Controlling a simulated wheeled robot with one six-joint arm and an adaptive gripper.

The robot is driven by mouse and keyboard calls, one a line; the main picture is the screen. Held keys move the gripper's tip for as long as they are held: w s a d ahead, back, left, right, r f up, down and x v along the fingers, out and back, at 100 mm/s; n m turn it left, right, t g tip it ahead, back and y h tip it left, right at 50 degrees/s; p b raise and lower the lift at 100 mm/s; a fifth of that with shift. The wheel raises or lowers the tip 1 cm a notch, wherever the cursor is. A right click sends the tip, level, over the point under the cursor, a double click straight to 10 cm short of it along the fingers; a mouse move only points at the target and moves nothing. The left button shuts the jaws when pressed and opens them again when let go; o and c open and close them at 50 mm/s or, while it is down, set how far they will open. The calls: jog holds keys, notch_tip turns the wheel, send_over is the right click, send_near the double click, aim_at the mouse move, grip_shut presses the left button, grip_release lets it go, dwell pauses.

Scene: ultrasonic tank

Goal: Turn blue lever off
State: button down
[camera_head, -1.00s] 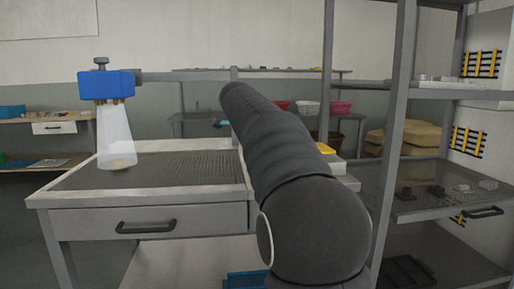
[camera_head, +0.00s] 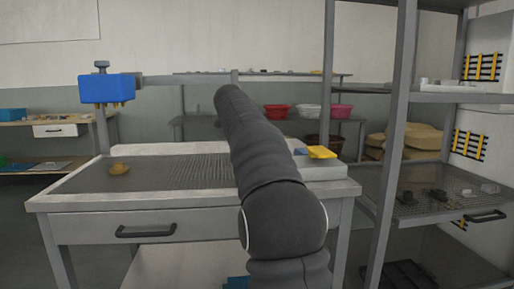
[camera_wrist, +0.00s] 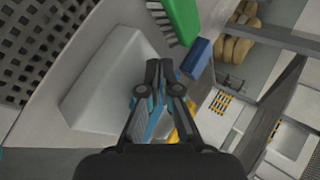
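The blue lever (camera_head: 300,151) shows as a small blue patch beside a yellow lever (camera_head: 322,152) on the white block at the right end of the table; my arm partly covers this area. In the wrist view a blue piece (camera_wrist: 153,128) and a yellow piece (camera_wrist: 183,134) show behind my gripper, mostly hidden. My gripper (camera_wrist: 161,68) has its two fingers close together, with nothing seen held between the tips. In the head view it is hidden behind my arm. The blue spout box (camera_head: 107,88) hangs over the tank with no stream below it.
The tank table (camera_head: 90,204) has a grille and a small yellowish object (camera_head: 119,169) on top. A metal shelf rack (camera_head: 386,150) stands close on the right. A green brush (camera_wrist: 181,20) and a blue block (camera_wrist: 197,56) lie past the gripper in the wrist view.

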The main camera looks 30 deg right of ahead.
jog(key=shift+w+d, duration=0.35)
jog(key=shift+d, duration=0.4)
jog(key=shift+w, duration=0.1)
dwell(0.3)
jog(key=shift+w+a, duration=0.1)
jog(key=shift+a, duration=0.25)
jog(key=a, duration=0.2)
jog(key=w+a, duration=0.1)
jog(key=a, duration=0.1)
jog(key=shift+w+r, duration=0.15)
jog(key=shift+r, duration=0.05)
jog(key=w+a+r+p, duration=0.1)
jog(key=w+a+r, duration=0.1)
jog(key=a+r, duration=0.4)
jog(key=shift+w+r, duration=0.15)
jog(key=shift+a, duration=0.1)
